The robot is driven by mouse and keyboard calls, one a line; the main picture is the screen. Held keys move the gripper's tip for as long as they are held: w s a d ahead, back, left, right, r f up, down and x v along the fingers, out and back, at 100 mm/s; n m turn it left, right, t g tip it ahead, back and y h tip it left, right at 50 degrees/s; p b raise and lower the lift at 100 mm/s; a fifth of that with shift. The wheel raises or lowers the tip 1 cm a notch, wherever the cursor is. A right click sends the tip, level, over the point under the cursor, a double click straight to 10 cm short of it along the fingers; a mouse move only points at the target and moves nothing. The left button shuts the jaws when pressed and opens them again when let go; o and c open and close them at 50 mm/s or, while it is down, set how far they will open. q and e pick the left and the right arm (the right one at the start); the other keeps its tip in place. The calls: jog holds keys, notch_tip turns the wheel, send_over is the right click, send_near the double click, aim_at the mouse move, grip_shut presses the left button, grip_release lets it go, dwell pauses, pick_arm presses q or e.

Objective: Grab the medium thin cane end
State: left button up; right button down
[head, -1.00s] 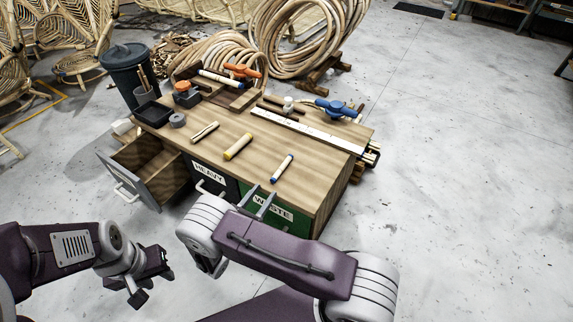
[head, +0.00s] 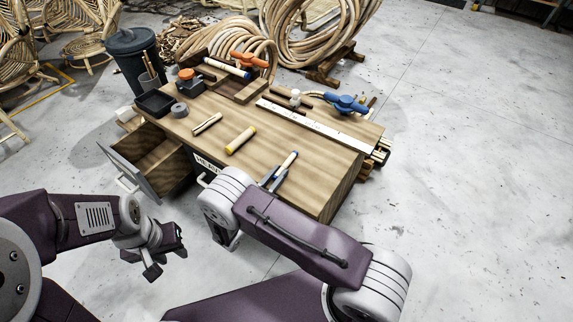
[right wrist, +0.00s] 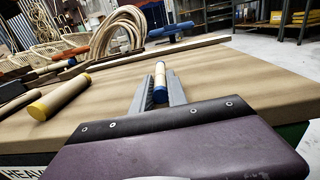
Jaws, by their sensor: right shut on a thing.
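Three short cane pieces lie across the bench top: a slim one (head: 207,123) at left, a thick yellow-ended one (head: 240,140) in the middle, and a thin blue-ended one (head: 289,160) at right. My right gripper (head: 277,174) is shut on the blue-ended cane near the bench's front edge. In the right wrist view, its two grey fingers (right wrist: 160,92) flank the cane (right wrist: 160,76), blue end toward me. I cannot tell whether the cane is lifted. My left gripper (head: 168,254) is open and empty, in front of the open drawer.
The wooden bench (head: 320,178) carries a white ruler (head: 315,128), a blue clamp (head: 346,104), an orange clamp (head: 249,60), a grey tape roll (head: 180,110) and a black tray (head: 155,103). A drawer (head: 150,160) stands open at left. Cane coils stand behind.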

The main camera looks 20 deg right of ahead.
jog(key=shift+r+p, duration=0.45)
jog(key=shift+r, duration=0.1)
jog(key=r+p, duration=0.1)
jog(key=r, duration=0.1)
jog(key=s+r+p, duration=0.1)
jog(key=r+p, duration=0.1)
jog(key=shift+a+r+p, duration=0.15)
jog(key=shift+p, duration=0.15)
jog(key=s+a+r+p, duration=0.1)
jog(key=s+r+p, duration=0.4)
jog(key=s, duration=0.5)
jog(key=shift+s+a+r, duration=0.25)
jog(key=shift+s+r, duration=0.05)
